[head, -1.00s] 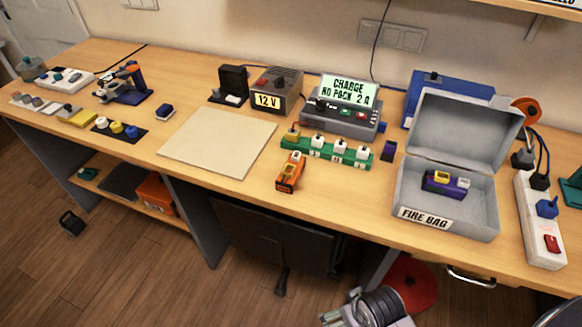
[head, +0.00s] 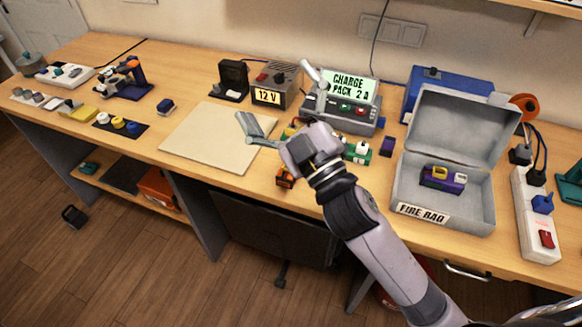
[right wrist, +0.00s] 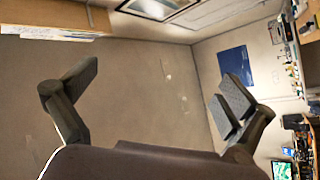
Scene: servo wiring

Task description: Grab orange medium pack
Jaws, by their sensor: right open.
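The orange pack (head: 285,178) lies on the bench just right of the beige mat. Most of it is hidden behind my right gripper in the head view, and only a small orange and dark part shows. My right gripper (head: 283,105) is open and empty, with its fingers spread wide above the bench between the mat and the charger. In the right wrist view my right gripper's fingers (right wrist: 155,95) are spread with nothing between them, and the pack does not show there. My left gripper is not in view.
A green strip with white plugs (head: 357,151) stands behind my right gripper, partly hidden. The charger (head: 352,122) is behind it. The open grey fire box (head: 412,190) holds a purple and yellow pack (head: 443,179). The beige mat (head: 205,140) is bare.

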